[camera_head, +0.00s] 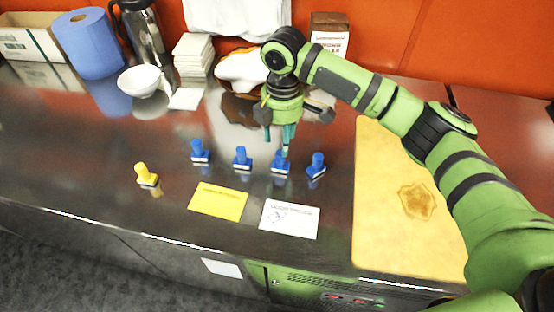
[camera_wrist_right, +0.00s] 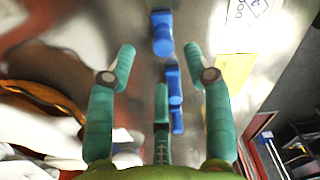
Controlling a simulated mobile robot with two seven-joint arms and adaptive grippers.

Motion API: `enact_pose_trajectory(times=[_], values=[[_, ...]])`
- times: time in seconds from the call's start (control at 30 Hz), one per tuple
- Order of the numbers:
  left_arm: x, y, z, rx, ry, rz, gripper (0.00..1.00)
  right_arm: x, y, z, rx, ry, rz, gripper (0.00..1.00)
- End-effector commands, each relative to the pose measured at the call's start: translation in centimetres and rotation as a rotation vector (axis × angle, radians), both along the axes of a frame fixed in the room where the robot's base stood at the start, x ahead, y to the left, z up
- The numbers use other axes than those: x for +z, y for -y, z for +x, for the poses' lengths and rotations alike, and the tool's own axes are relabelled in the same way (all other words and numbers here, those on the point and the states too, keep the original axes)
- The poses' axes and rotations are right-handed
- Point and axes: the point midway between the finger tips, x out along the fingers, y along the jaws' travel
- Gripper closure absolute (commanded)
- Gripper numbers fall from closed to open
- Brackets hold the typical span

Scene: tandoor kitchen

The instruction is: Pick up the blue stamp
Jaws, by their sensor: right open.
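Several blue stamps stand in a row on the dark metal counter: one at the left (camera_head: 200,152), one in the middle (camera_head: 242,158), one below my gripper (camera_head: 281,165) and one at the right (camera_head: 317,165). My right gripper (camera_head: 279,138) points down, open and empty, just behind and above the third stamp from the left. In the right wrist view, three blue stamps show: one near the open fingertips (camera_wrist_right: 162,35), one farther down (camera_wrist_right: 174,82) and one partly hidden (camera_wrist_right: 177,121). The open gripper also shows there (camera_wrist_right: 160,55). My left gripper is not in view.
A yellow stamp (camera_head: 147,175) stands left of the blue ones. A yellow card (camera_head: 218,202) and a white card (camera_head: 289,219) lie in front. A wooden board (camera_head: 385,200) is at the right. A bowl (camera_head: 143,80), blue roll (camera_head: 88,43) and basket (camera_head: 241,70) stand behind.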

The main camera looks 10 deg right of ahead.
Motion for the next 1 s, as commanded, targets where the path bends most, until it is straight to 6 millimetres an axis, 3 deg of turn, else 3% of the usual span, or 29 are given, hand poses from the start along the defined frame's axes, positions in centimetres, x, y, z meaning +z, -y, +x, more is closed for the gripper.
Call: enact_pose_trajectory(times=[0.27,0.6,0.87,0.93,1.0], values=[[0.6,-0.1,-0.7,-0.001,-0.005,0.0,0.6,-1.7,0.3,0.2,0.001,-0.004,-0.009,0.48],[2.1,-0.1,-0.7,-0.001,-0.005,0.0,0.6,-6.3,-0.2,0.0,0.001,-0.002,-0.008,0.48],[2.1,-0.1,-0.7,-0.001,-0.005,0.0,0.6,-6.7,-0.2,0.0,0.002,0.0,-0.008,0.48],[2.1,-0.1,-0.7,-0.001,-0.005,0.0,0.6,-6.7,-0.2,0.0,0.002,0.0,-0.008,0.68],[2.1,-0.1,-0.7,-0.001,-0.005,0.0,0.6,-6.7,-0.2,0.0,0.002,0.0,-0.008,0.96]])
